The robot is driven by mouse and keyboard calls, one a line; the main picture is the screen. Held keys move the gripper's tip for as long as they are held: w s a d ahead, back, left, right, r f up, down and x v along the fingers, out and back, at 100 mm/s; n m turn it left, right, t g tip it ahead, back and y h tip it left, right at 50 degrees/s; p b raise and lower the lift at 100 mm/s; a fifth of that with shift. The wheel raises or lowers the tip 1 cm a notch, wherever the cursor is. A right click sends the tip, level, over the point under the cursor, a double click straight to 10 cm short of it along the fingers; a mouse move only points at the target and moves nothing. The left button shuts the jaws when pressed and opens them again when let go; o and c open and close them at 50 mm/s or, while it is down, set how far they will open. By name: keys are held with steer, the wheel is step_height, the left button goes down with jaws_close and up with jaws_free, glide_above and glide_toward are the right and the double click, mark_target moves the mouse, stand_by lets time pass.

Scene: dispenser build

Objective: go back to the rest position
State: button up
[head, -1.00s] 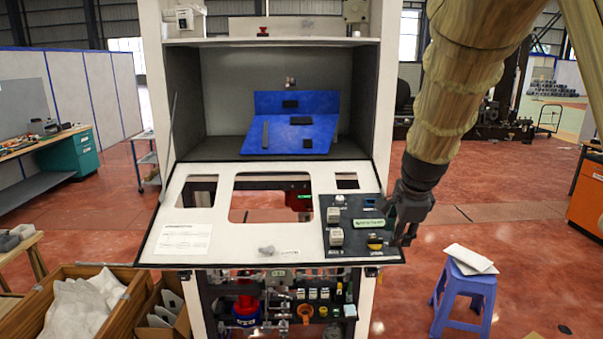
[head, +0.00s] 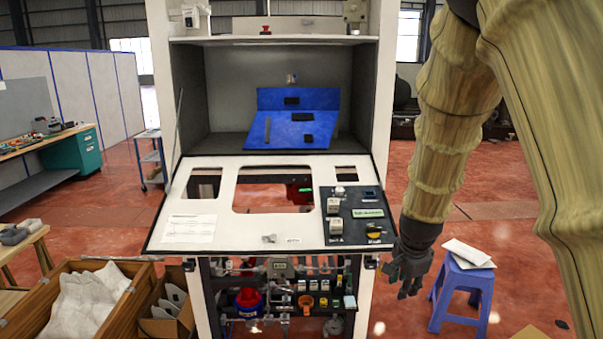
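My gripper (head: 409,277) hangs pointing down at the right of the dispenser, just past the right edge of its sloped white panel (head: 215,190). It is dark and small here, and I cannot tell whether its fingers are open or shut. I see nothing clearly held in it. The dark control plate (head: 345,227) with its knobs and green label lies on the panel to the left of my gripper, apart from it.
A blue stool (head: 461,285) with white papers (head: 468,253) on top stands close to the right of my gripper. A blue fixture (head: 290,118) sits inside the cabinet. A wooden crate (head: 112,325) and a cardboard box (head: 165,325) stand at the lower left.

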steer(key=s+f+n+g+b, duration=0.15)
steer(key=s+f, duration=0.35)
steer(key=f, duration=0.5)
steer(key=s+d+f+n+b, duration=0.1)
steer(key=s+f+n, duration=0.2)
steer(key=s+f, duration=0.5)
steer(key=s+f+n+g+b, duration=0.1)
steer(key=s+f+n, duration=0.2)
steer(key=f, duration=1)
steer(key=s+a+f+n+b, duration=0.1)
steer(key=s+f+n, duration=0.1)
steer(key=s+f, duration=0.3)
steer(key=s+a+f+n+b, duration=0.1)
steer(key=s+f+n, duration=0.2)
steer(key=s, duration=0.8)
steer(key=s+a+f+n+g+b, duration=0.1)
steer(key=s+f+n, duration=0.1)
steer(key=s+f, duration=0.5)
steer(key=shift+s+a+f+y, duration=0.25)
steer(key=shift+s+y, duration=0.15)
steer(key=shift+s, duration=0.35)
